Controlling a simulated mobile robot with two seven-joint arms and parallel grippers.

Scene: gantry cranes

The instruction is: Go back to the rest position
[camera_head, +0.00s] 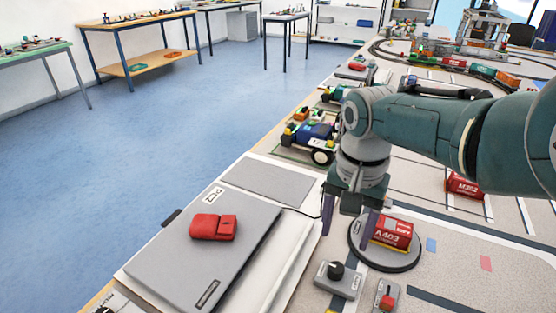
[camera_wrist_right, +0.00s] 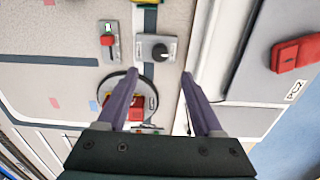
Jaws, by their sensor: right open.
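My right gripper (camera_head: 349,218) points down with its jaws apart and nothing held. It hangs by the left edge of a round grey turntable (camera_head: 405,263). A red container marked A403 (camera_head: 393,233) sits on the turntable, just right of the gripper in the head view. In the right wrist view, one purple finger of the gripper (camera_wrist_right: 158,78) partly covers the red container (camera_wrist_right: 150,113). I cannot tell whether that finger touches it. My left gripper is not in view.
A grey panel marked PC2 (camera_head: 185,255) carries a red block (camera_head: 213,227). A black knob box (camera_head: 337,278) and a red switch box (camera_head: 386,298) stand in front of the turntable. A toy truck (camera_head: 312,138) and red container M303 (camera_head: 464,185) lie beyond. Blue floor is open at left.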

